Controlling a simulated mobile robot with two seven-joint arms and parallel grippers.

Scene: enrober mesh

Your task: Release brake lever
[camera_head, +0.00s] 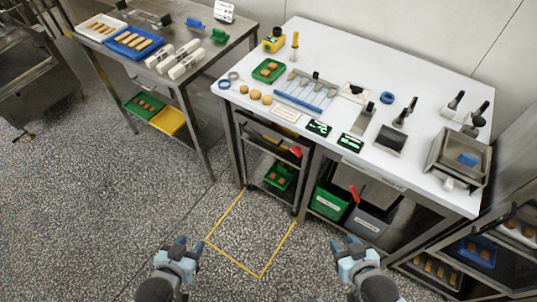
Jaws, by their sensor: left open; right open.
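A small red lever-like part (295,151) shows at the upper right of a metal shelf cart (268,184) under the white-topped table. A second red part (354,193) shows by the bins further right. I cannot tell for sure which is the brake lever, nor its exact position. My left gripper (188,243) is open and empty over the floor, at the bottom left of centre. My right gripper (344,243) is open and empty at the bottom right of centre. Both are well apart from the cart and the red parts.
A yellow outline (262,277) marks the speckled floor between my grippers and the cart. A green bin (329,199) and a grey bin (371,219) stand under the white table (330,55). A metal table with trays is at the upper left. The floor at left is clear.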

